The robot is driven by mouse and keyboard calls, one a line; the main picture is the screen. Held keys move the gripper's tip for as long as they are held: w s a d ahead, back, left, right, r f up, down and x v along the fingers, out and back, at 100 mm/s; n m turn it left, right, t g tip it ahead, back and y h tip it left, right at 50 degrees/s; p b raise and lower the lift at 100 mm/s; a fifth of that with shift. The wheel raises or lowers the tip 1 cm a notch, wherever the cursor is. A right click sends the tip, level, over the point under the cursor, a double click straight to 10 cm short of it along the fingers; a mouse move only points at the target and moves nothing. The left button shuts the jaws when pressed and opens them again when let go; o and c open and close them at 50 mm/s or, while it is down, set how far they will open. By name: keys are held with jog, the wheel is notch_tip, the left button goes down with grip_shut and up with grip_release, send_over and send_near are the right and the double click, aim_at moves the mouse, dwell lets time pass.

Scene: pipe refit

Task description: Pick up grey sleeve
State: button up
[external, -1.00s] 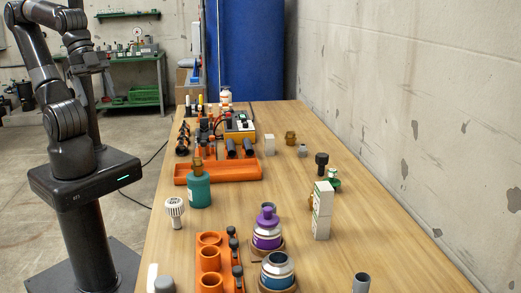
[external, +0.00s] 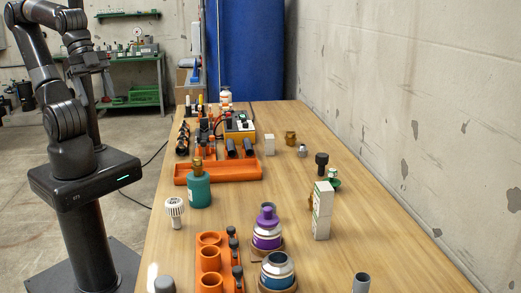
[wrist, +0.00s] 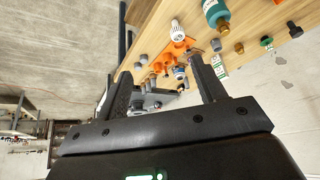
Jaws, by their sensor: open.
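A grey open-topped sleeve (external: 361,283) stands upright at the near right of the wooden table in the external view, cut by the bottom edge. A grey rounded piece (external: 165,285) stands at the near left. A smaller grey fitting (external: 302,151) stands farther back. Which of these the task means is not certain. My gripper (wrist: 160,72) is open and empty in the wrist view, its fingers wide apart. It is away from the table, and small grey pieces (wrist: 143,58) show beyond the fingers.
An orange holder (external: 210,258), a purple-topped bottle (external: 267,230) and a blue-grey jar (external: 278,270) crowd the near middle. A white box (external: 322,212) stands to their right. A teal bottle (external: 199,188) and orange tray (external: 218,172) are farther back. The table's right side is mostly clear.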

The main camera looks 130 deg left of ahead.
jog(key=shift+w, duration=0.1)
jog(key=w+a+f+m+g, duration=0.15)
jog(key=w+a, duration=0.25)
jog(key=w, duration=0.7)
jog(key=w+a+f+n+t, duration=0.15)
jog(key=w+a, duration=0.25)
jog(key=w, duration=0.7)
jog(key=shift+m+g+h, duration=0.3)
jog(key=shift+m+g, duration=0.3)
jog(key=w+a+f, duration=0.4)
jog(key=w+f, duration=0.1)
jog(key=f, duration=0.2)
jog(key=w+a+f, duration=0.4)
jog(key=w+f, duration=0.2)
jog(key=f, duration=0.1)
jog(key=w+a+f, duration=0.5)
jog(key=w+f, duration=0.1)
jog(key=f, duration=0.1)
jog(key=shift+f, duration=0.25)
jog(key=x, duration=0.5)
jog(key=shift+s+a+f, duration=0.15)
jog(key=shift+s+a, duration=0.1)
jog(key=shift+s, duration=0.1)
